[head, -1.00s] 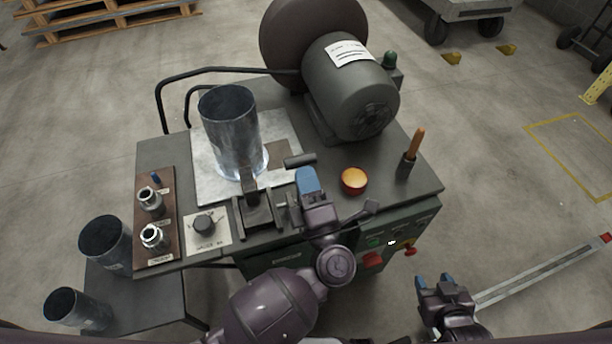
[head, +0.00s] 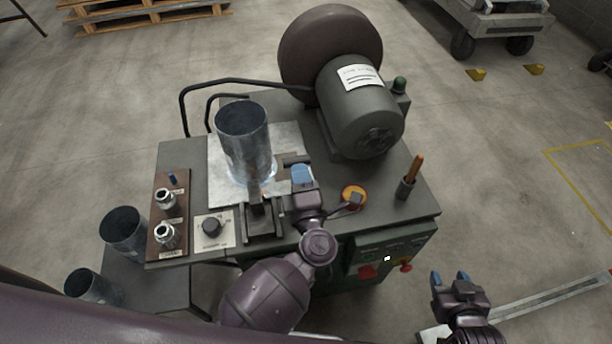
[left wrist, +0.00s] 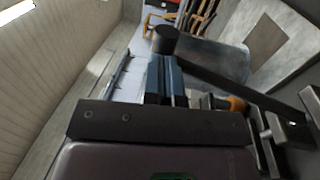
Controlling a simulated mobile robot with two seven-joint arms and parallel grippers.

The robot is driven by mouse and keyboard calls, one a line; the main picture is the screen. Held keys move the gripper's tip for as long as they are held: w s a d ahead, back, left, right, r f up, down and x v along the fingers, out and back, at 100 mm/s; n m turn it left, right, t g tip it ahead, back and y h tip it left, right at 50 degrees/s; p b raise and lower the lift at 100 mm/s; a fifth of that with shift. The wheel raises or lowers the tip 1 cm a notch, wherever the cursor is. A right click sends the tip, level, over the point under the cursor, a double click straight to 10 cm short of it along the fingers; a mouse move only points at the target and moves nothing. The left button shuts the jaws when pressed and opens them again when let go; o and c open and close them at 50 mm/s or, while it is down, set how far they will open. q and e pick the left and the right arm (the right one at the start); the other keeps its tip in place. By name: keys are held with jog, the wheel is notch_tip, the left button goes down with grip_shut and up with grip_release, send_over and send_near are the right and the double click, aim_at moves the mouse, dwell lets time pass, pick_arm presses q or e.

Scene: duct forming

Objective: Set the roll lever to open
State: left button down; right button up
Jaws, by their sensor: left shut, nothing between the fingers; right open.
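The roll lever appears to be the dark bar with a cylindrical grip (head: 296,160) beside the metal tube on the bench; the grip also shows in the left wrist view (left wrist: 166,39), with its bar running right. My left gripper (head: 302,174) is shut and empty, its blue fingertips right at the grip. In the left wrist view the closed fingers (left wrist: 166,78) are just below the grip; whether they touch it I cannot tell. My right gripper (head: 450,278) is open and empty, low at the right, away from the bench.
An upright metal tube (head: 243,145) stands on the bench behind the lever's clamp (head: 262,222).

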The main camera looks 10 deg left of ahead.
aim_at(295, 160)
pick_arm(q)
jog(key=w, duration=0.2)
jog(key=w+a, duration=0.1)
jog(key=shift+w+f, duration=0.1)
jog(key=shift+f, duration=0.2)
jog(key=shift+w+a+f+b, duration=0.1)
jog(key=shift+w+a+b, duration=0.15)
jog(key=shift+w, duration=0.2)
jog(key=shift+w, duration=0.1)
